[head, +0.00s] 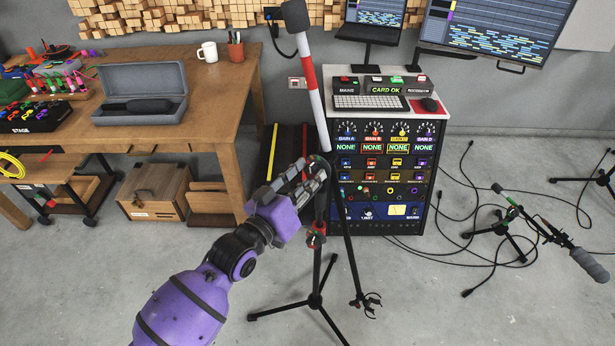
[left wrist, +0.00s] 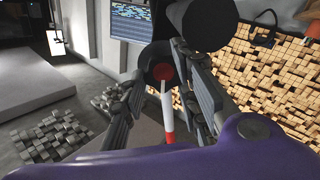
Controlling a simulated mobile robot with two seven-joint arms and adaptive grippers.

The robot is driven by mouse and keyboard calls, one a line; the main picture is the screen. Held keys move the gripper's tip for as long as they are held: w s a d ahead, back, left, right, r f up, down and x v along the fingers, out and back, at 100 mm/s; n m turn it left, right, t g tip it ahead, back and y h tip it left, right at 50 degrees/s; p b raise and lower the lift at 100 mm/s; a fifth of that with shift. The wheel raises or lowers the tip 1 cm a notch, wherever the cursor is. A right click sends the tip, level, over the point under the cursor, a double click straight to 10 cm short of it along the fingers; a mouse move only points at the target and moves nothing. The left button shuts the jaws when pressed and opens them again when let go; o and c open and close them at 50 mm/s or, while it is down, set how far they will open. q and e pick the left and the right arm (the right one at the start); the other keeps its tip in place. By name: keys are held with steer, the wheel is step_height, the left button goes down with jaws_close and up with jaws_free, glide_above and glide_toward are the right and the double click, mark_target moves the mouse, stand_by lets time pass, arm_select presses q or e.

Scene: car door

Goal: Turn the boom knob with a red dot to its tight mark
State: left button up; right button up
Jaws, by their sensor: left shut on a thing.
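The boom stand has a red-and-white banded boom (head: 312,90) with a dark foam-covered microphone (head: 296,15) at its top end. Its dark upright and tripod (head: 316,290) stand on the floor. My left gripper (head: 318,168) is at the joint where boom and upright meet. In the left wrist view, the dark round boom knob with a red dot (left wrist: 162,73) sits between the fingers of my left gripper (left wrist: 160,62), which is shut on it. The fingers hide the knob in the head view. I cannot make out the tight mark. My right gripper is not in view.
A wooden workbench (head: 190,68) with an open grey case (head: 143,92) stands left. A control rack (head: 385,180) stands close behind the boom at right. Another microphone stand (head: 508,232) and loose cables (head: 455,262) are on the floor at right.

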arm_select(q)
steer(key=shift+d+r+m, duration=0.2)
steer(key=shift+r+m, duration=0.25)
steer(key=shift+m, duration=0.25)
steer(key=shift+f, duration=0.1)
steer(key=o, duration=1)
steer(key=shift+s, duration=0.1)
steer(key=shift+d, duration=0.1)
steer(key=shift+f, duration=0.15)
steer(key=shift+a, duration=0.2)
